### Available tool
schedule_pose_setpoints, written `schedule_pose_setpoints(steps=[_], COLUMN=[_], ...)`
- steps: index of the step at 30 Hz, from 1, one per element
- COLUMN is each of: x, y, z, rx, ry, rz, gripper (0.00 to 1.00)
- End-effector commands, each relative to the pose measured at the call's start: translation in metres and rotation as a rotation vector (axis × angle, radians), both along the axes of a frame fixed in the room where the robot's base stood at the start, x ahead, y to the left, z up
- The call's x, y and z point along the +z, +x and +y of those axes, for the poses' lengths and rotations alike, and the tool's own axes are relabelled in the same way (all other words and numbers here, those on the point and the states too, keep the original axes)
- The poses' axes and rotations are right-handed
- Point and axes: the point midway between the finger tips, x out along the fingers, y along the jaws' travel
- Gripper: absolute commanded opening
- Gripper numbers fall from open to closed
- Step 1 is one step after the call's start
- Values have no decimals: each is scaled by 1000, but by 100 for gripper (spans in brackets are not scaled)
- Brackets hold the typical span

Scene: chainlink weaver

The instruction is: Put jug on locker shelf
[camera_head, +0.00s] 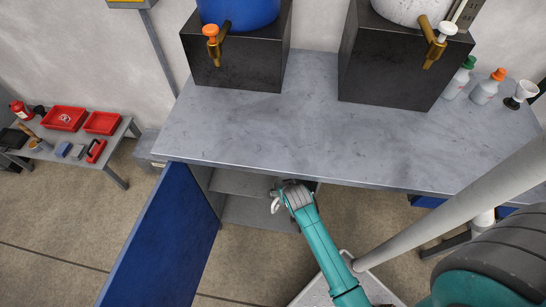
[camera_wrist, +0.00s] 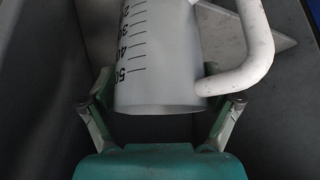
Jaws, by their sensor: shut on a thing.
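The jug (camera_wrist: 158,65) is a whitish translucent measuring jug with black graduation marks and a white handle on its right in the wrist view. My gripper (camera_wrist: 165,105) is shut on it, one finger on each side. In the head view my gripper (camera_head: 282,190) is at the open front of the locker under the bench, partly under the bench edge. A small white part of the jug (camera_head: 275,206) shows beside it; the rest is hidden. The locker shelf (camera_head: 240,184) is a grey board inside the locker, bare where visible.
The blue locker door (camera_head: 165,245) stands open on the left. The grey bench top (camera_head: 260,130) overhangs the locker and carries dark blocks with a blue barrel (camera_head: 240,12) and a white barrel (camera_head: 405,8), plus several bottles. A low side table (camera_head: 75,143) holds red trays.

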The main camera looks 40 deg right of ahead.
Motion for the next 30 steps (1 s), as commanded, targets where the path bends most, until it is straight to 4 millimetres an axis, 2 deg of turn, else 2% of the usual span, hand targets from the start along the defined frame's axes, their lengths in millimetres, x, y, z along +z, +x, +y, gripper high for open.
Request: schedule_pose_setpoints(steps=[1,6,12,20,27,30], x=[2,2,1,1,1,-12], y=[13,46,76,93,124,121], z=[-7,-26,-44,-53,-71,-69], rx=[-2,0,0,1,1,2], ry=[-1,-1,0,-1,0,1], rz=[-4,-3,-1,-2,-1,2], gripper=[31,31,31,31,31,31])
